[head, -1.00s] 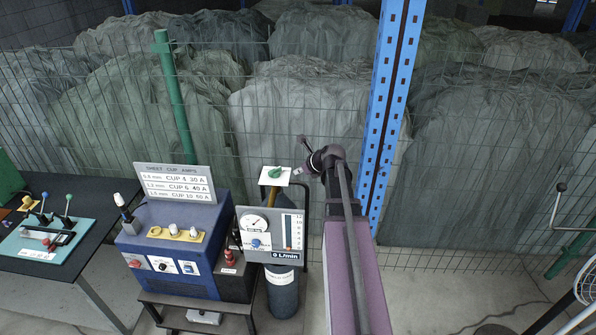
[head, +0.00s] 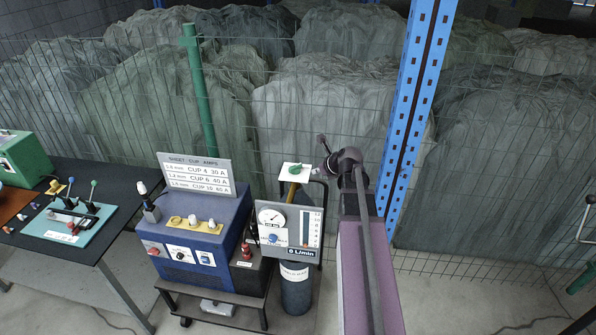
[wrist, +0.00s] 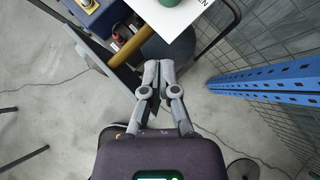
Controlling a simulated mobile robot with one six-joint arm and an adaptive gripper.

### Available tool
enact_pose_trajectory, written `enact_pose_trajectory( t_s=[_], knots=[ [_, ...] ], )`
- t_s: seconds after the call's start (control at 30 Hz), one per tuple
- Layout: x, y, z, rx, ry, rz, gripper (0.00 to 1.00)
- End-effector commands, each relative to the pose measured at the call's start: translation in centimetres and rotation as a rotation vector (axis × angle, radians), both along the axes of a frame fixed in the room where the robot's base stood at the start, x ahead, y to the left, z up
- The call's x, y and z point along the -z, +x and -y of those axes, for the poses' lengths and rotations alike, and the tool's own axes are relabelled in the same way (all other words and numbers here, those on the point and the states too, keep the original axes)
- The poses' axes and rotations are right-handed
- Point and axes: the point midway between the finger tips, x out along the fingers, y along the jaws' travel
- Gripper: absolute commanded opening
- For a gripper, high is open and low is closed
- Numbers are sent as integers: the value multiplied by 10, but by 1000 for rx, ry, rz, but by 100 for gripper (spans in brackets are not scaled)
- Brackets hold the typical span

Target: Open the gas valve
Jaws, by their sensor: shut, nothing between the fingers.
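The gas valve is a green knob (head: 296,169) on a white plate (head: 288,178) above a dark gas cylinder (head: 296,290). In the wrist view the knob (wrist: 170,3) is cut off by the top edge, and the white plate (wrist: 158,27) shows below it with part of a printed word. My gripper (wrist: 152,64) is shut and empty. Its fingertips are just below the plate's near edge in the picture, apart from the knob. In the head view my arm's end is right of the plate; the fingers are hard to make out there.
A flow panel (head: 290,232) reading 0 L/min stands in front of the cylinder. Left of it are a blue welding unit (head: 191,233) on a cart and a dark table (head: 60,175). A blue post (head: 414,120) and wire fence stand behind my arm. A dark rail (wrist: 222,25) runs beside the plate.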

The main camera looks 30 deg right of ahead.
Motion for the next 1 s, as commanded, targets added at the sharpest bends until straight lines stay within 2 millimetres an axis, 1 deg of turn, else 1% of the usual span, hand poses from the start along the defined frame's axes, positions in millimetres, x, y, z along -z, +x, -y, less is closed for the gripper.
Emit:
enact_pose_trajectory(
  t_s=[0.17,0.37,1.0],
  knots=[
    [3,2,0,-1,1,0,0],
    [11,10,-2,-1,1,0,0],
    [59,60,-11,-1,0,0,0]
  ],
)
